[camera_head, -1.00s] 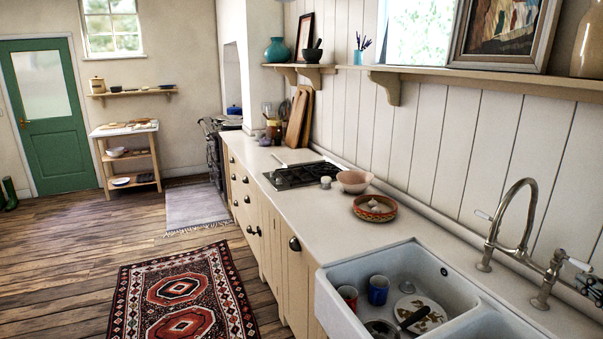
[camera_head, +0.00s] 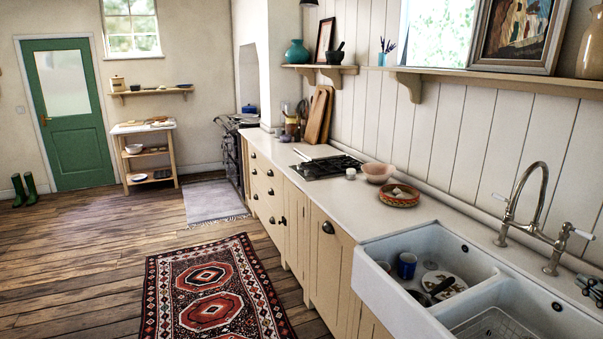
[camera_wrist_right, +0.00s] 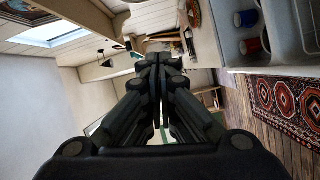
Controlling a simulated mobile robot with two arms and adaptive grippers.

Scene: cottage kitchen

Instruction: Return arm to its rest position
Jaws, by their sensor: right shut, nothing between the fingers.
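My right gripper (camera_head: 590,289) shows as a small dark shape at the right edge of the head view, in front of the tap and partly cut off by the frame. In the right wrist view its dark fingers (camera_wrist_right: 160,62) are together, with nothing held between them. My left gripper is not in the head view.
The white double sink (camera_head: 372,285) holds a blue mug (camera_head: 407,266), a plate and a pan. The tap (camera_head: 540,185) stands behind it. The counter (camera_head: 330,195) carries a hob (camera_head: 325,167), a pink bowl (camera_head: 378,173) and a patterned bowl (camera_head: 399,200). The wooden floor at left is open around the patterned rug (camera_head: 205,285).

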